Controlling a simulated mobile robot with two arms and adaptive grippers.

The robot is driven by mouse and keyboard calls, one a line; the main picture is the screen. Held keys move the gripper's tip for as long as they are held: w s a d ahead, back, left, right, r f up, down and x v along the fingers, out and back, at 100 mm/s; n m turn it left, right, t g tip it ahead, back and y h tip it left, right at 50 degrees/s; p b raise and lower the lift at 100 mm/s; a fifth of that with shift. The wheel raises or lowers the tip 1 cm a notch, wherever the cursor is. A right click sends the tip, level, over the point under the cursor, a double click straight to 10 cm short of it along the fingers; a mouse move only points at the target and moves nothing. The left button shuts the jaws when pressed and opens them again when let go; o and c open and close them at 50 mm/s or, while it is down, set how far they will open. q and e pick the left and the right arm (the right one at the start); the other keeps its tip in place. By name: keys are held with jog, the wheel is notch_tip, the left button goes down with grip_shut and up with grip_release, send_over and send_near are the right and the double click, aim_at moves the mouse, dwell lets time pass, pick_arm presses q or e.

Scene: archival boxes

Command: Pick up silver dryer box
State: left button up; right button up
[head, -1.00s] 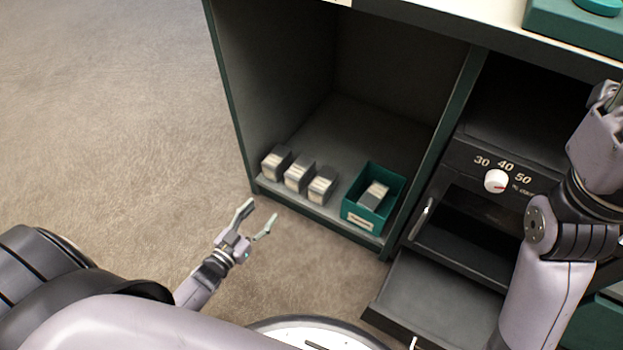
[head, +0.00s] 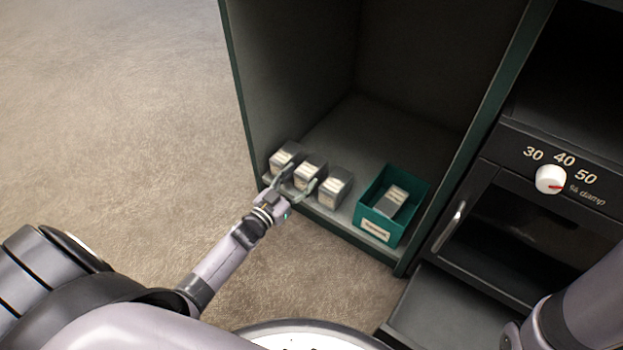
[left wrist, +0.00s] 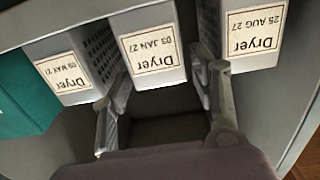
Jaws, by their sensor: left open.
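Three silver-grey dryer boxes stand in a row at the cabinet's front: a left one (head: 284,158), a middle one (head: 311,172) and a right one (head: 337,186). In the left wrist view their labels appear upside down: "25 AUG 27" (left wrist: 255,35), "03 JAN 27" (left wrist: 150,48) and "09 MAY 27" (left wrist: 63,72). My left gripper (head: 299,176) is open at the middle box. In the left wrist view its fingers (left wrist: 163,78) lie on either side of the "03 JAN 27" box, in the gaps beside its neighbours. I cannot tell whether they touch it. My right gripper is out of view.
A teal bin (head: 376,228) with another grey box (head: 397,201) inside stands right of the row. The cabinet's left wall (head: 243,100) rises close to the left box. A black unit with a white dial (head: 550,179) and an open drawer (head: 450,310) is at right.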

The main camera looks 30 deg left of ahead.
aim_at(310, 170)
pick_arm(q)
jog(key=w+b, duration=0.2)
jog(key=w, duration=0.1)
jog(key=w+b, duration=0.1)
jog(key=b, duration=0.1)
jog(key=shift+w+d+f, duration=0.2)
jog(key=shift+w+d, duration=0.2)
jog(key=shift+w+d+r, duration=0.1)
jog(key=shift+w+r, duration=0.05)
jog(key=shift+w, duration=0.25)
jog(key=shift+c, duration=0.4)
jog(key=shift+r, duration=0.1)
jog(key=c, duration=1.1)
